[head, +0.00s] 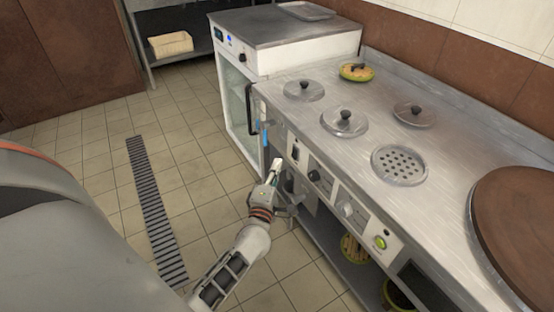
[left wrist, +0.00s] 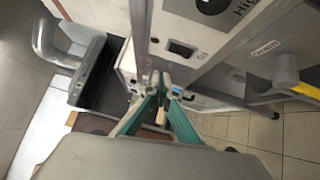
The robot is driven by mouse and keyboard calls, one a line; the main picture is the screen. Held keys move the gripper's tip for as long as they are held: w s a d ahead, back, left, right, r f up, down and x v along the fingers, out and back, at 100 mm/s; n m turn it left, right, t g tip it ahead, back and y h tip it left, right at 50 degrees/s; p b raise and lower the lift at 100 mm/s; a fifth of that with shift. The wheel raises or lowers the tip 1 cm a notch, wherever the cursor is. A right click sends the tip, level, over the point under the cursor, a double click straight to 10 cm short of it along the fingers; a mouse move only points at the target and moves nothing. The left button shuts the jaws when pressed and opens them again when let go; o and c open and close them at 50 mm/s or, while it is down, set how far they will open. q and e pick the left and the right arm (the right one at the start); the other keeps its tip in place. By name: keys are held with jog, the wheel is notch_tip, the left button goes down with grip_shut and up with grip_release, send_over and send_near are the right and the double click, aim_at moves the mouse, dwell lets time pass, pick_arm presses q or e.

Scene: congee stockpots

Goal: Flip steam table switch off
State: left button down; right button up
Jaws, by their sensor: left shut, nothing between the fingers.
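The steam table (head: 400,95) has a front control panel with a small dark rocker switch (head: 295,152) near its left end. The switch also shows in the left wrist view (left wrist: 181,48) as a dark rectangle on the grey panel. My left gripper (head: 277,164) is shut and empty, just left of and slightly below the switch. In the left wrist view its green-sided fingers (left wrist: 163,80) meet at the tips, below the switch. I cannot tell whether they touch the panel. Which way the rocker is tipped is too small to tell. My right gripper is not in view.
Lids (head: 344,121) sit on the steam table top. A glass-fronted cabinet (head: 240,90) stands beyond. Tiled floor (head: 195,195) is free at left.

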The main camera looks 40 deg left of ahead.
pick_arm(q)
jog(key=v, duration=0.6)
jog(key=shift+r+p, duration=0.4)
jog(key=shift+r, duration=0.15)
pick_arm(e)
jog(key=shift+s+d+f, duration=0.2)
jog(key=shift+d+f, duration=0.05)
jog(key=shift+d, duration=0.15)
pick_arm(q)
jog(key=shift+s+d, duration=0.1)
jog(key=shift+d, duration=0.05)
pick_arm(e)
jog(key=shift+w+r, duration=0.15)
